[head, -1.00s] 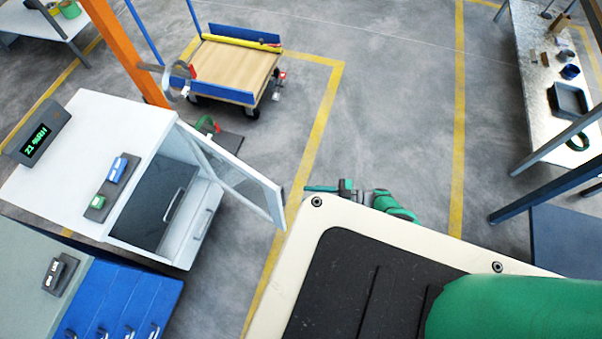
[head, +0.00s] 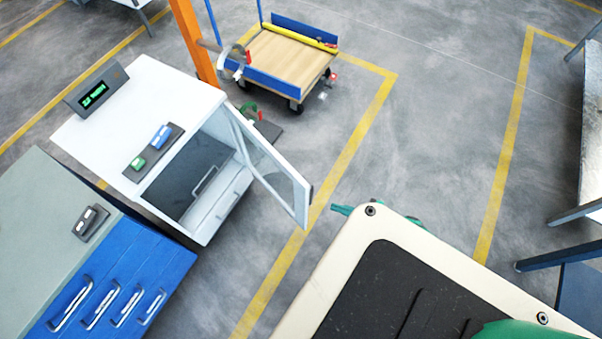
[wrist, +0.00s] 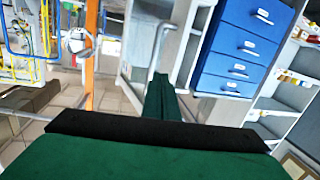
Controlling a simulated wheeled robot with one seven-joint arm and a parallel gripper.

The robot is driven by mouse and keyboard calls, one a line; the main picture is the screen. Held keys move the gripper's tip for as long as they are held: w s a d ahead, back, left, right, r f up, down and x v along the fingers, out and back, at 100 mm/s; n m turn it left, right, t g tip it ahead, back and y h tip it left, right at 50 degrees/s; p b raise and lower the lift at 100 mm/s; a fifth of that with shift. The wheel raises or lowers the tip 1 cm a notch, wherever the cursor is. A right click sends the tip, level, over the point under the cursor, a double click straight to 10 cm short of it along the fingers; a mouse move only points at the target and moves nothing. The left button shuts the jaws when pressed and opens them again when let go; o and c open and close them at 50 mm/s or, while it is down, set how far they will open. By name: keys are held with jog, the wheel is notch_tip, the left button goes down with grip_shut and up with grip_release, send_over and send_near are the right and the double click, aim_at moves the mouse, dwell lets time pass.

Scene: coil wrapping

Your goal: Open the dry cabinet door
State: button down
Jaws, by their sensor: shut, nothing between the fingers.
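The white dry cabinet (head: 178,82) stands at left in the head view. Its glass-paned door (head: 275,165) is swung out from the front, standing open at a wide angle, so the dark inside and a front handle show. My gripper (head: 342,209) is mostly hidden behind my own body; only a green tip shows, a little right of the door's free edge and apart from it in the picture. In the wrist view my green gripper fingers (wrist: 165,95) are together and empty. A pale upright bar handle (wrist: 158,45) appears just beyond them; contact cannot be told.
A blue drawer cabinet (head: 115,290) stands beside the dry cabinet. A cart with a wooden deck (head: 285,60) is behind, near an orange post (head: 193,40). A metal table (head: 590,150) is at far right.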

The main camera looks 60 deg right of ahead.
jog(key=s+a+r+m+g+h, duration=0.1)
jog(key=a+r, duration=0.3)
jog(key=a, duration=0.9)
jog(key=s+a+r+h, duration=0.15)
jog(key=a+r, duration=0.35)
jog(key=a, duration=0.9)
jog(key=w+a+r+m+h, duration=0.1)
jog(key=w+a+r, duration=0.1)
jog(key=a+r, duration=0.4)
jog(key=w+a+r+m+h, duration=0.1)
jog(key=a+r, duration=0.5)
jog(key=r, duration=0.6)
jog(key=shift+w+a+r+m, duration=0.35)
jog(key=shift+w+m, duration=0.25)
jog(key=shift+w, duration=0.25)
